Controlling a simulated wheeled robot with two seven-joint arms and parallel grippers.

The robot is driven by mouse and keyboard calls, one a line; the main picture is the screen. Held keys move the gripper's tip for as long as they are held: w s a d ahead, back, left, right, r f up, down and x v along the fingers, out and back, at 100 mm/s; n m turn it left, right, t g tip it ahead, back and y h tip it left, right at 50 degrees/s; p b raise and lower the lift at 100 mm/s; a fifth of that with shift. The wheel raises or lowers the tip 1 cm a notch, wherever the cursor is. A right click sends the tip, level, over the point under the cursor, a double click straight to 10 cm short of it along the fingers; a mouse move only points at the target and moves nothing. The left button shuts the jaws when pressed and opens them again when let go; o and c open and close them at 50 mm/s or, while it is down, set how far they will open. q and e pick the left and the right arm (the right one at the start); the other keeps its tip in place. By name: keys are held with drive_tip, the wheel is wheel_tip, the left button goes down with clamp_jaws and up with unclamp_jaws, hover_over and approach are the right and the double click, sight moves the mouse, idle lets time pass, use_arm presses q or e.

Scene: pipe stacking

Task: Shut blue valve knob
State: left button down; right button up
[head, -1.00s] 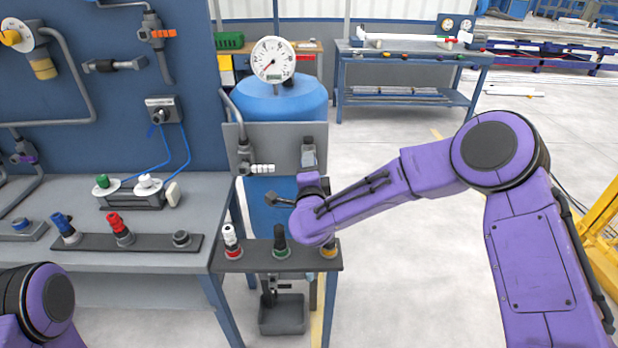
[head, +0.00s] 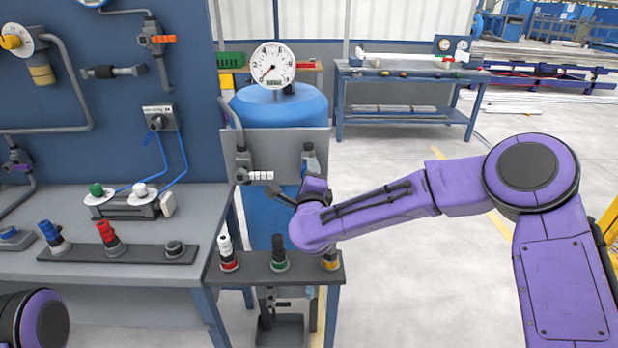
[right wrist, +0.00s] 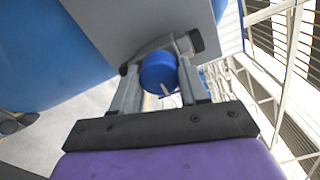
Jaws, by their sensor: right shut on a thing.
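The blue valve knob (right wrist: 158,72) is round and sits between the two grey fingers of my right gripper (right wrist: 160,88) in the right wrist view. The gripper is shut on the knob's sides. Behind the knob is a grey pipe fitting (right wrist: 190,43) on a grey plate. My left gripper is out of view; only a purple arm joint shows at the lower left.
A blue tank (head: 280,105) with a white gauge (head: 273,66) stands behind the panel. A valve with a white handle (head: 260,175) is on the panel's left. A narrow stand (head: 300,262) with several plugs is below. A workbench (head: 75,275) is at left.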

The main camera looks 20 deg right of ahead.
drive_tip(key=shift+d+f, duration=0.1)
drive_tip(key=o, duration=1.1)
drive_tip(key=shift+c, duration=0.2)
drive_tip(key=shift+d, duration=0.1)
drive_tip(key=b+v, duration=0.2)
drive_tip(key=v, duration=0.8)
drive_tip(key=shift+s, duration=0.3)
